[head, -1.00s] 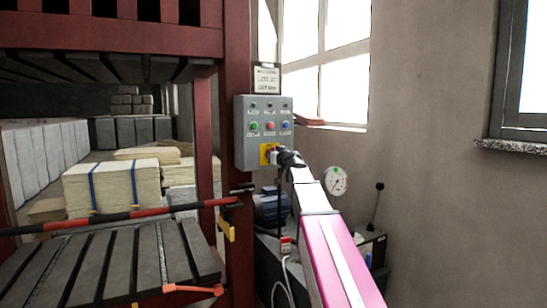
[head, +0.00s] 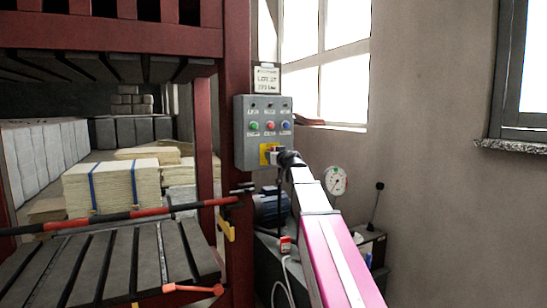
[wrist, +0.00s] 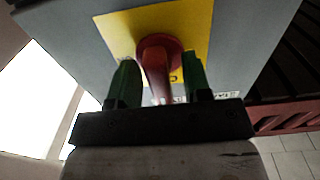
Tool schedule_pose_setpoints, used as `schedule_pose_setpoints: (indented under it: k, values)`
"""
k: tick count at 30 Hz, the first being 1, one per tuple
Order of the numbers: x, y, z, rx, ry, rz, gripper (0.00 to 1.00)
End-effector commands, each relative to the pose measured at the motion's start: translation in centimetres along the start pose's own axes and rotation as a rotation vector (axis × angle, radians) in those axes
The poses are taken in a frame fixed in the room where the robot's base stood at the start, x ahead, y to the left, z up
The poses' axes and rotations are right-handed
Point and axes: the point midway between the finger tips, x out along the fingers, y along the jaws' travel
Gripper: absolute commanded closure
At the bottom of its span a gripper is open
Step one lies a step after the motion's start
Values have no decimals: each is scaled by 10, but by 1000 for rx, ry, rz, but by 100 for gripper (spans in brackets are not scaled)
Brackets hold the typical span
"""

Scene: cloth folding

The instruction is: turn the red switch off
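The red switch (wrist: 160,55) stands out from a yellow plate (wrist: 197,25) on a grey control box. It has a round red base and a handle pointing toward my wrist. My gripper (wrist: 158,77) is open, with one green finger on each side of the handle. A gap shows between each finger and the handle. In the head view the yellow plate (head: 264,154) is at the bottom of the grey box (head: 264,125). My gripper (head: 286,157) covers part of the plate there, and I cannot make out the switch.
The box carries several small buttons, including green (head: 254,127), red (head: 270,126) and blue (head: 286,126). A red post (head: 238,60) stands close at its left. The wall (head: 430,130) at right is bare.

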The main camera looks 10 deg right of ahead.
Motion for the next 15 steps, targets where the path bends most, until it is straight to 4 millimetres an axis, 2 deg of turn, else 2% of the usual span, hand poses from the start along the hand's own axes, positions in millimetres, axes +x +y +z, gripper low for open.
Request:
schedule_pose_setpoints:
  k: [8,15]
  values:
    - [-14,0,0,1,1,1,55]
    - [-54,-1,1,1,1,1,55]
